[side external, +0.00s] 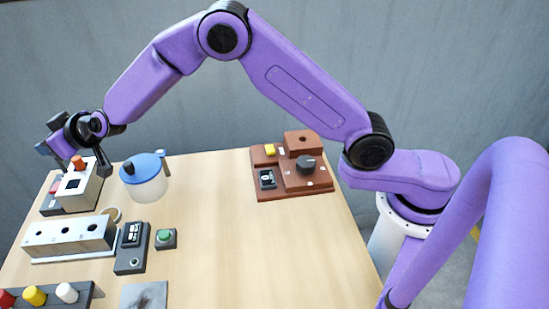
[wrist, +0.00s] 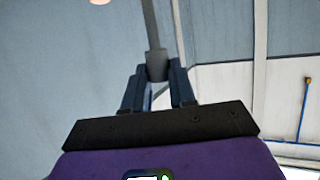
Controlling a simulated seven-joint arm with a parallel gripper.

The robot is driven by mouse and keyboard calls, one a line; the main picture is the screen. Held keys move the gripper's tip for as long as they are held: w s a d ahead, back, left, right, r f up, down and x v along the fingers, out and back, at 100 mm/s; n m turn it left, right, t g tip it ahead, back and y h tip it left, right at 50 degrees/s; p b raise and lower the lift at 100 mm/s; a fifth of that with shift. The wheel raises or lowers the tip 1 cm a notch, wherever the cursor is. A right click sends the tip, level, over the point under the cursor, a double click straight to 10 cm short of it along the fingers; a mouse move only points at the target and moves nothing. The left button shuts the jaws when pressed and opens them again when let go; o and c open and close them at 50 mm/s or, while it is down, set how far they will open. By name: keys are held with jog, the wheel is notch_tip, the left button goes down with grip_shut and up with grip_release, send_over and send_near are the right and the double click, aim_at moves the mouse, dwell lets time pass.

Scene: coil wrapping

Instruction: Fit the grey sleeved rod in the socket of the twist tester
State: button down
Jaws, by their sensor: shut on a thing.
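My gripper (wrist: 158,70) is shut on the grey sleeved rod (wrist: 156,62) in the wrist view. The darker sleeve sits between the fingertips, and the thinner rod runs on beyond it to the top edge. A brown device (side external: 297,183) stands at the back right of the table, with a dark dial, a yellow button, a small display and a raised block (side external: 302,141) with a hole. It appears to be the twist tester, far from my gripper.
A white box (side external: 78,190) with an orange knob stands below my wrist. A blue-lidded pot (side external: 146,185), a pale block with several holes (side external: 68,238), a dark display unit (side external: 131,247) and a green button (side external: 165,237) fill the left. The table's middle (side external: 240,240) is clear.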

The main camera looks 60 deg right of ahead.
jog(key=shift+d+r, duration=0.1)
jog(key=shift+d, duration=0.05)
jog(key=w+d+r+m+h, duration=0.15)
jog(key=d+m+h, duration=0.6)
jog(key=d, duration=0.75)
jog(key=s+d+m+g+h, duration=0.2)
jog(key=s+d+m+h, duration=0.15)
jog(key=d, duration=0.45)
jog(key=s+d+m+g+h, duration=0.25)
jog(key=s+d+h, duration=0.2)
jog(key=d, duration=0.45)
jog(key=s+d+m+g, duration=0.4)
jog(key=s, duration=0.5)
jog(key=s+d+m+g+h, duration=0.1)
jog(key=s+d+m+g, duration=0.3)
jog(key=s, duration=0.5)
jog(key=s+d+m+g+h, duration=0.1)
jog(key=s+d+m+g, duration=0.3)
jog(key=s, duration=0.5)
jog(key=shift+s+r+m+g, duration=0.15)
jog(key=shift+r+m+g, duration=0.3)
jog(key=shift+m+g, duration=0.65)
